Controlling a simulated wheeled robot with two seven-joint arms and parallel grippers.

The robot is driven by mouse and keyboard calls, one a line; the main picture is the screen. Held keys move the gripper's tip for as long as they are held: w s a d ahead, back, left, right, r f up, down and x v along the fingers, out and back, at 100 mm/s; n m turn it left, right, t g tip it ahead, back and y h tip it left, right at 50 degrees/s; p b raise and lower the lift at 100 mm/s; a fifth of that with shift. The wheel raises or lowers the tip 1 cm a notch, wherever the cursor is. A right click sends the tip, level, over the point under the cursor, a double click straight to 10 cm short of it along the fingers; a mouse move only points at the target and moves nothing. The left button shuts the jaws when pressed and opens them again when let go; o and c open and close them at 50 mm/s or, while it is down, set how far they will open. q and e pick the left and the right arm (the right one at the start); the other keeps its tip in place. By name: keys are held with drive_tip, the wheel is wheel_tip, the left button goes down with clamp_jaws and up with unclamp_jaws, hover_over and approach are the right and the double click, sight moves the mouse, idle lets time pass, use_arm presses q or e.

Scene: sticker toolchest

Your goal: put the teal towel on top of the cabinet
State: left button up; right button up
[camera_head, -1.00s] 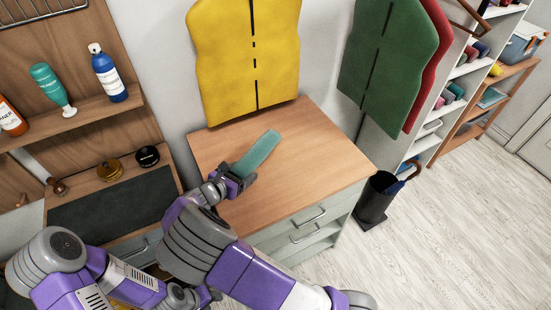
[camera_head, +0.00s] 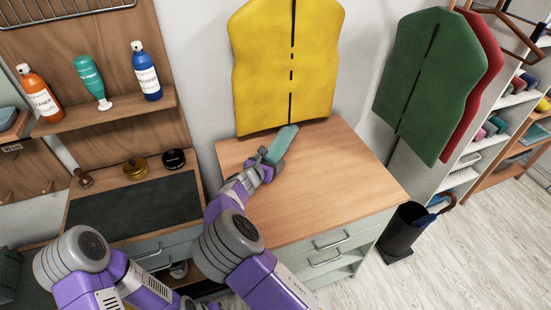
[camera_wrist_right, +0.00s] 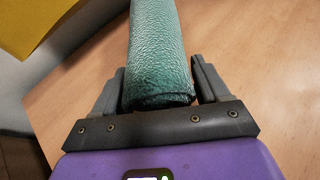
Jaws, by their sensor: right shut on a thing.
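The teal towel (camera_head: 281,143) is a rolled or folded length over the wooden top of the cabinet (camera_head: 340,180), towards its back left. My right gripper (camera_head: 268,162) is shut on the near end of the towel. In the right wrist view the towel (camera_wrist_right: 155,50) stands out between the two fingers of the gripper (camera_wrist_right: 158,90). I cannot tell whether the towel touches the cabinet top. My left gripper is not clearly in view; only purple and grey arm parts show at the lower left.
A yellow garment (camera_head: 265,70) hangs behind the cabinet, and a green one (camera_head: 415,90) hangs to the right. A dark bin (camera_head: 405,230) stands on the floor at the right. A shelf (camera_head: 110,112) with bottles is at the left. The cabinet top's right half is clear.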

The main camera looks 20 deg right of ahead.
sight(282, 140)
drive_tip(key=w+d, duration=0.3)
drive_tip(key=shift+w, duration=0.25)
drive_tip(key=shift+f+b, duration=0.55)
drive_tip(key=shift+f, duration=0.1)
drive_tip(key=shift+a, duration=0.1)
